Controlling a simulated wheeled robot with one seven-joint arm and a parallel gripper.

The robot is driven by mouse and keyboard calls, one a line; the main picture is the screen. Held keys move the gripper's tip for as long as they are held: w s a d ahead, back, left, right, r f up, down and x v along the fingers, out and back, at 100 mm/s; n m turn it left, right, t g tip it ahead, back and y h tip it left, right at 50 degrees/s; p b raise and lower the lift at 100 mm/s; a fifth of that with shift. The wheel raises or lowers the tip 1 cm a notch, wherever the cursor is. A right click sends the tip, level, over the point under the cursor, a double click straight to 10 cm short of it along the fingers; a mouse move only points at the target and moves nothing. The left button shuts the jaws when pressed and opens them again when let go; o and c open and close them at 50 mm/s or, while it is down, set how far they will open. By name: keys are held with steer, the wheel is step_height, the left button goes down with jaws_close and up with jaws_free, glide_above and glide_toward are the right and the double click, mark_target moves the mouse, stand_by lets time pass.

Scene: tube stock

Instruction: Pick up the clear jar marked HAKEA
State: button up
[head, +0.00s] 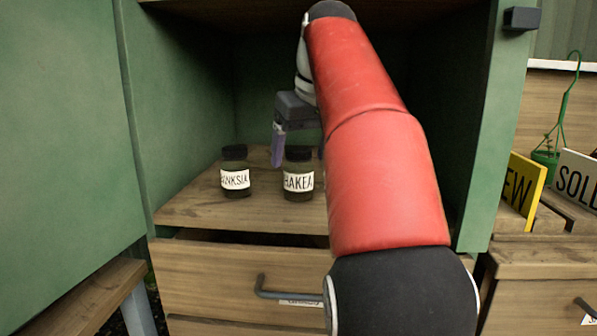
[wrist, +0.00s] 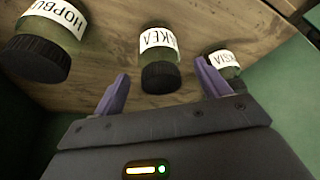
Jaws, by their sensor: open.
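The clear jar marked HAKEA (head: 299,174) stands upright on the wooden cabinet shelf, with a black lid and a white label. In the wrist view the HAKEA jar (wrist: 160,62) lies ahead of my gripper, between the lines of its two fingers. My gripper (head: 300,150) is at the jar in the head view, its purple left finger beside the lid; my red arm hides part of the area to the right. In the wrist view my gripper (wrist: 165,88) is open, with nothing held between its fingers.
A similar jar, its label partly read as NKSIA (head: 236,171), stands left of HAKEA; it also shows in the wrist view (wrist: 226,68). A jar marked HOPBU (wrist: 45,45) is on the other side. Green cabinet walls (head: 185,110) enclose the shelf (head: 215,213).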

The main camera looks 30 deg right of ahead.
mark_target(297, 170)
steer(key=b+x, duration=0.1)
steer(key=x, duration=0.3)
steer(key=shift+f, duration=0.4)
steer(key=c, duration=1.2)
